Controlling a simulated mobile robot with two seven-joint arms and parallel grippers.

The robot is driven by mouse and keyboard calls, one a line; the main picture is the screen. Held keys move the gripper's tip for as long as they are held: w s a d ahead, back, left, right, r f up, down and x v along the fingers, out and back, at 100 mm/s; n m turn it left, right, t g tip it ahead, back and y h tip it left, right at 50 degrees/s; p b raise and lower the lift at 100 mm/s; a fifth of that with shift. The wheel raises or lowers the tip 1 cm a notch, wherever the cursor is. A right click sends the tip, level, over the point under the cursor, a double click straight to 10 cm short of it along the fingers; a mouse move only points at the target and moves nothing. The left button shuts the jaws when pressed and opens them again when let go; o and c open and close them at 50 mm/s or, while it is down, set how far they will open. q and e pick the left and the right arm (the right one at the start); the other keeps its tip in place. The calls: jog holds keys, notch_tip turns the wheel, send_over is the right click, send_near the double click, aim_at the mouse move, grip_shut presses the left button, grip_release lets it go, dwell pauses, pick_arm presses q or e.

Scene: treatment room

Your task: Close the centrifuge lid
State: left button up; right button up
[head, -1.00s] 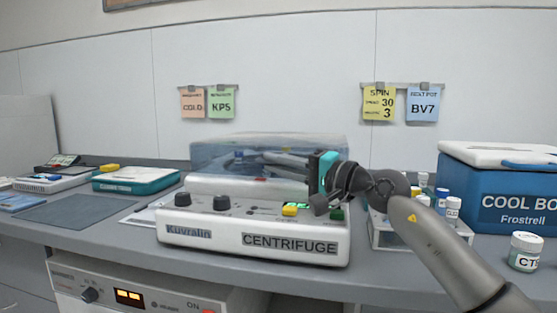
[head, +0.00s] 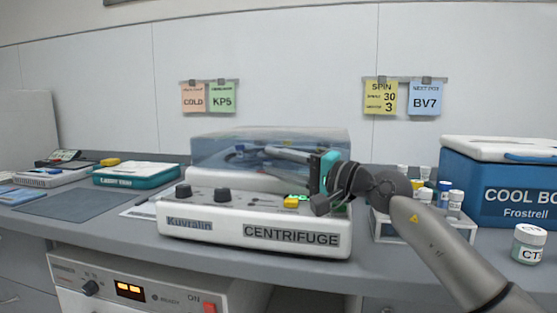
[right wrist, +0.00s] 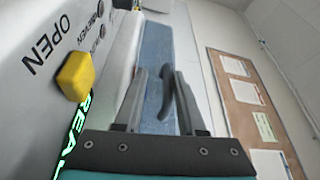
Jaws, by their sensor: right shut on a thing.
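The centrifuge (head: 205,227) stands on the bench, white, with knobs and a yellow button on its sloping front panel. Its see-through bluish lid (head: 225,150) lies over the back part of the body; I cannot tell whether it is fully down. My right gripper (head: 327,175) is at the right front of the lid, above the panel. In the right wrist view its two fingers (right wrist: 163,100) straddle a dark grey curved handle (right wrist: 166,88) in front of the blue lid, shut on it. The yellow OPEN button (right wrist: 76,76) is beside the fingers. My left gripper is out of view.
A vial rack (head: 385,232) and a blue cool box (head: 490,185) stand to the right, with a white-capped jar (head: 529,246) in front. A teal-edged tray (head: 137,176) and a grey mat (head: 70,203) lie left. A white device (head: 180,292) is below the bench top.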

jog(key=shift+f, duration=0.25)
jog(key=shift+s+d, duration=0.35)
jog(key=shift+d, duration=0.05)
jog(key=p+v, duration=0.1)
jog(key=v, duration=0.5)
jog(key=shift+s+d, duration=0.15)
jog(key=shift+d, duration=0.15)
jog(key=v, duration=0.6)
jog(key=shift+s, duration=0.25)
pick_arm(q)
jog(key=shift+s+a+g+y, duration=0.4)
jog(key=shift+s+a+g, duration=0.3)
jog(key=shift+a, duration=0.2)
pick_arm(e)
jog(key=shift+s+d+r, duration=0.15)
jog(key=shift+s+d, duration=0.2)
jog(key=shift+d, duration=0.1)
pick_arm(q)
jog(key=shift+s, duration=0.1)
